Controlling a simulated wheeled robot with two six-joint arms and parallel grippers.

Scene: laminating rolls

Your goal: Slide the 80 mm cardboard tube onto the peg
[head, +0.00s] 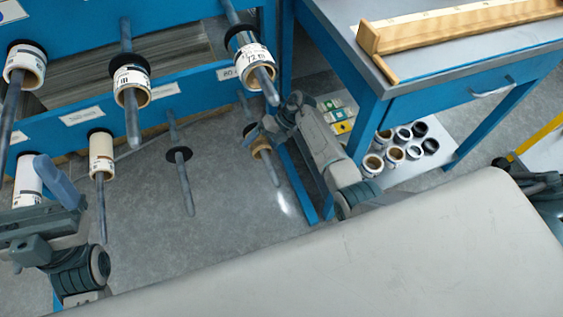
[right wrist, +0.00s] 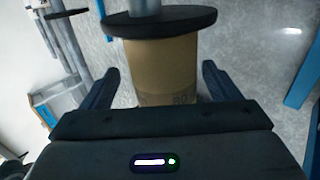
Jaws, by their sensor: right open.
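The brown cardboard tube (right wrist: 160,70), with a mark that looks like "80" on it, sits between the fingers of my right gripper (right wrist: 155,88). The gripper is open, with a finger on each side. In the right wrist view the tube's far end is at a black disc (right wrist: 160,22) with a grey peg (right wrist: 145,6) beyond. In the head view my right gripper (head: 260,130) is at the lower right peg (head: 271,172), whose tip sticks out past the tube. The tube appears to be around it. My left gripper (head: 55,192) is at the left; its opening is unclear.
The blue rack (head: 190,92) carries several pegs, some with labelled tubes (head: 131,85). A lower middle peg (head: 184,185) with a black disc is bare. A blue table (head: 420,90) stands right, with several rolls (head: 395,154) on its lower shelf. A pale surface (head: 380,255) fills the foreground.

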